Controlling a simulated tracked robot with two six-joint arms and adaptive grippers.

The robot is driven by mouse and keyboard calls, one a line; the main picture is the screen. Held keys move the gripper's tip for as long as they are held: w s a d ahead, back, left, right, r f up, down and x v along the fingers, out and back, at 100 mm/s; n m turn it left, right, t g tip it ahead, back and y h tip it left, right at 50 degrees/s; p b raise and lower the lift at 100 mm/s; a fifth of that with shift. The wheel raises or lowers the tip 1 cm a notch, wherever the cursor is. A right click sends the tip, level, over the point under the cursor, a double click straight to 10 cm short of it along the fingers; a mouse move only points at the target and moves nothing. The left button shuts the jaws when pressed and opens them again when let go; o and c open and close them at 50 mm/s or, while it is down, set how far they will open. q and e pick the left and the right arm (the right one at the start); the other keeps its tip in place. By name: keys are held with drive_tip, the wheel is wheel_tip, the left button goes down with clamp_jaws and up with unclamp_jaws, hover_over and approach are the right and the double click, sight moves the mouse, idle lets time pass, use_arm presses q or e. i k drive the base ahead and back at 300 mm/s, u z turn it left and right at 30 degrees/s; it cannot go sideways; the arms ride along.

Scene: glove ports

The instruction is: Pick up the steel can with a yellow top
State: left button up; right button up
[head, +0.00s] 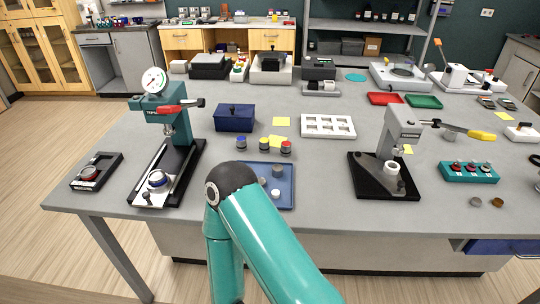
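Three small steel cans stand in a row on the grey table, behind the blue tray. The left can (241,143) has a blue top and the right can (286,148) has a red top. The middle can (264,145) seems to have a yellow top, though it is small and a yellow note lies close behind it. All three look upright and apart from each other. A teal arm link of mine rises from the bottom centre, in front of the tray. Neither of my grippers shows.
The blue tray (288,197) holds small round pieces and is partly hidden by my arm. A teal press (170,125) stands left, a grey press (392,145) right. A dark blue box (235,117) and white rack (328,125) stand behind the cans.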

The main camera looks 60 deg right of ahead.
sight(264, 146)
drive_tip(key=z, duration=0.25)
drive_tip(key=k, duration=0.3)
drive_tip(key=z, duration=0.7)
